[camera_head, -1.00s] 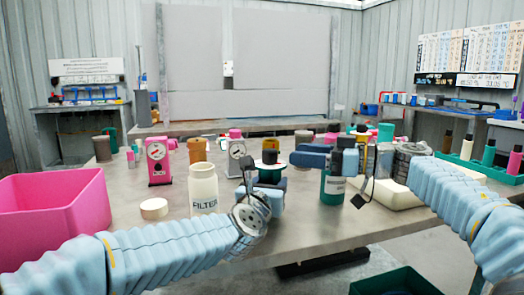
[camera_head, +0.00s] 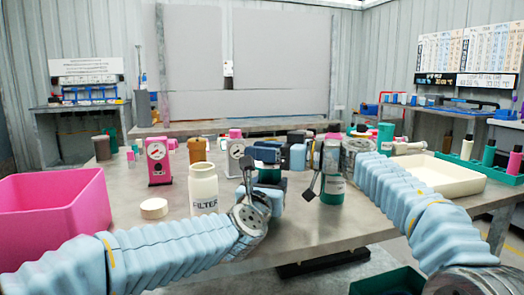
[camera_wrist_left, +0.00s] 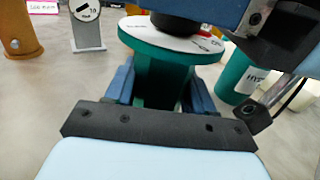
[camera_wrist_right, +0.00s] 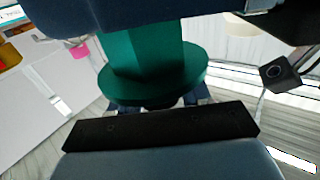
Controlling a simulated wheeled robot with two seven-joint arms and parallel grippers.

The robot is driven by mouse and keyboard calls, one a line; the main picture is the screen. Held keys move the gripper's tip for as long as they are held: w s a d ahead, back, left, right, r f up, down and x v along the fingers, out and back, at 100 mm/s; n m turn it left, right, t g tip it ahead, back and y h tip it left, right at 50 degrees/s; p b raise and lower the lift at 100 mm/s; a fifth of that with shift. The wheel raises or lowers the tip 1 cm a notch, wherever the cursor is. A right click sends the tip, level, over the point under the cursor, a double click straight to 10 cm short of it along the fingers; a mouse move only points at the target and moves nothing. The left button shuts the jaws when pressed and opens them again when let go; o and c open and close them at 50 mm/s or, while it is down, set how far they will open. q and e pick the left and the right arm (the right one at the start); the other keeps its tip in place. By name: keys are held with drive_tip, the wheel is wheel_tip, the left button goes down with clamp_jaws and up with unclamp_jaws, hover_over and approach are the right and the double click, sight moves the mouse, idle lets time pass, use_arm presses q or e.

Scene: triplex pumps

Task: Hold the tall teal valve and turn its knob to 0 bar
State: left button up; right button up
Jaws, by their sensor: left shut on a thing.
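The tall teal valve (camera_head: 270,175) stands on the table in the middle of the head view. In the left wrist view its teal body (camera_wrist_left: 163,80) carries a wide white dial disc with a dark knob (camera_wrist_left: 185,24) above it. My left gripper (camera_head: 262,192) is shut on the valve's body, a finger on each side. My right gripper (camera_head: 272,153) is at the valve's top, beside or around the knob, and hides most of it in the head view. The right wrist view shows the teal valve (camera_wrist_right: 150,60) close up; whether the fingers grip the knob is unclear. The dial reading is not legible.
A teal bottle (camera_head: 332,190) with a white label stands right of the valve. A white FILTER jar (camera_head: 203,186), a white gauge (camera_head: 235,157) and a pink gauge (camera_head: 157,160) stand to its left. A pink bin (camera_head: 55,215) is at far left, a cream tray (camera_head: 450,178) at right.

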drive_tip(key=c, duration=0.6)
drive_tip(key=m+t+h, duration=0.1)
drive_tip(key=t, duration=0.1)
drive_tip(key=shift+r+m+t, duration=0.15)
drive_tip(key=shift+m+t, duration=0.15)
drive_tip(key=shift+m, duration=0.1)
drive_tip(key=shift+w+d+m+t+h, duration=0.1)
drive_tip(key=shift+w+m+t+h, duration=0.1)
drive_tip(key=shift+m+t+h, duration=0.7)
drive_tip(key=shift+w+d+m+t+h, duration=0.15)
drive_tip(key=shift+m+t+h, duration=0.5)
drive_tip(key=shift+t, duration=0.45)
drive_tip(key=o, duration=1)
drive_tip(key=v, duration=1.2)
drive_tip(key=shift+f, duration=0.2)
